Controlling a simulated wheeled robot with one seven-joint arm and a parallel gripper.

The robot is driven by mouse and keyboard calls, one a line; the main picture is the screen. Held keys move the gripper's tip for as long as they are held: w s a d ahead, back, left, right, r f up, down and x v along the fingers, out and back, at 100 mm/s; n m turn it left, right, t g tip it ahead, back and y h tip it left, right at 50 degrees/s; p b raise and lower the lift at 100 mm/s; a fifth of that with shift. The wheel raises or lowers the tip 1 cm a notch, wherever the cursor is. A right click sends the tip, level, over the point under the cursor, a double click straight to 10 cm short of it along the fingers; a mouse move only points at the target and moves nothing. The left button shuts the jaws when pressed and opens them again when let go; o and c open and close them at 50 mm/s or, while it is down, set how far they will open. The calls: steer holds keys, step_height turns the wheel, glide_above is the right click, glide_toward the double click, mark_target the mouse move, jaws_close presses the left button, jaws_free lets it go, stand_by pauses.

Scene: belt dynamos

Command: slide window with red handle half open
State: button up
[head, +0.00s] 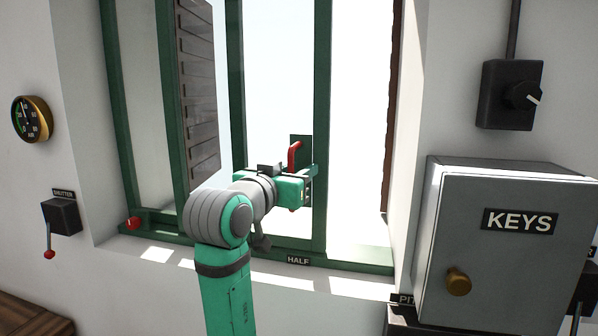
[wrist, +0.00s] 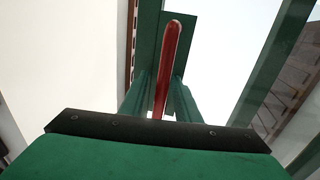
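The window has green frames, and its sliding sash has a green stile (head: 321,110) with a dark green plate carrying the red handle (head: 295,155). The handle is upright; its lower part is hidden behind my gripper in the head view. My gripper (head: 311,180) is at the handle. In the wrist view the red handle (wrist: 169,65) stands between the two green fingers (wrist: 160,98), which look closed on both sides of it. A bright open gap (head: 358,130) shows to the right of the stile. A "HALF" label (head: 298,260) is on the sill below the stile.
A grey "KEYS" box (head: 470,240) juts out at the right, below a black rotary switch (head: 510,95). A shutter lever (head: 62,218) and a gauge (head: 31,119) are on the left wall. A red knob (head: 133,223) sits at the lower left frame.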

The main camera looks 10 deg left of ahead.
steer(key=s+a, duration=0.2)
steer(key=s, duration=0.8)
steer(key=shift+s, duration=0.3)
steer(key=shift+a, duration=0.1)
